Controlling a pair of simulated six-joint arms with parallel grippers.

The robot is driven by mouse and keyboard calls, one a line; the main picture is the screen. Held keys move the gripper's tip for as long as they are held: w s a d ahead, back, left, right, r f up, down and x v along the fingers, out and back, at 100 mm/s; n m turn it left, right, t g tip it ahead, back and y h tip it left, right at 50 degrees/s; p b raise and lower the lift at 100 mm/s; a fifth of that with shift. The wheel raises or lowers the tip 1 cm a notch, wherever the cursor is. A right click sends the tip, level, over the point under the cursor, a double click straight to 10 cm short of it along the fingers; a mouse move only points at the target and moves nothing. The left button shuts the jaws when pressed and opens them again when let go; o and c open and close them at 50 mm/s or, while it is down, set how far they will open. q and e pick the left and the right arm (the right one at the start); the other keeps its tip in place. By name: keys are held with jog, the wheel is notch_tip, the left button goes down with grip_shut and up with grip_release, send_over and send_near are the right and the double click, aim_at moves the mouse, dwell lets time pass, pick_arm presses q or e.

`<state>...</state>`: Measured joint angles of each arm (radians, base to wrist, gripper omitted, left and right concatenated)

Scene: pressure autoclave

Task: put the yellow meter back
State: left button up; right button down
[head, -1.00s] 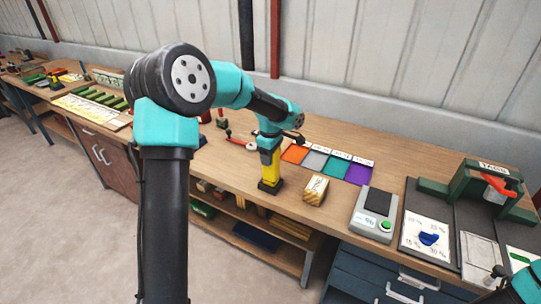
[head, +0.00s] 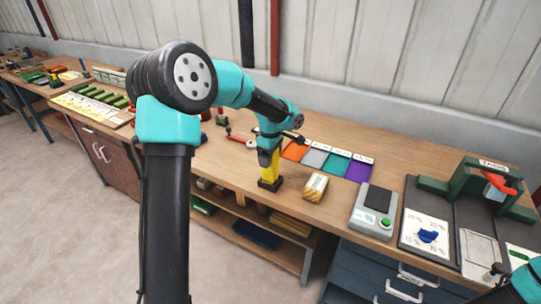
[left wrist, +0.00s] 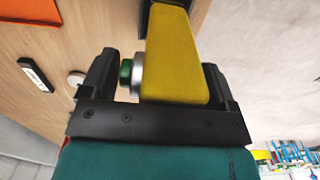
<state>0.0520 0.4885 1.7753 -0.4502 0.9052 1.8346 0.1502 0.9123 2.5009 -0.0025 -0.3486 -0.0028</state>
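The yellow meter (head: 269,164) stands upright near the bench's front edge, with a black part (head: 270,184) at its lower end. My left gripper (head: 269,147) is over its upper end, pointing down. In the left wrist view the yellow meter (left wrist: 176,55) lies between the two fingers of my left gripper (left wrist: 160,75). The fingers are spread wide, near the ends of the palm. A green knob on a silver collar (left wrist: 130,73) sits close to one finger; contact is unclear. Only part of my right arm shows at the lower right; its fingers are out of view.
A wooden block (head: 315,187) stands just right of the meter. Coloured cards, including a purple one (head: 359,172), lie behind it. A grey scale (head: 374,211) and a green stand with a red handle (head: 489,182) are further right. A red-ended tool (head: 241,140) lies behind left.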

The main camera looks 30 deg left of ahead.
pick_arm(q)
notch_tip(320, 180, up, 17)
jog(key=shift+r, duration=0.2)
dwell(0.7)
dwell(1.5)
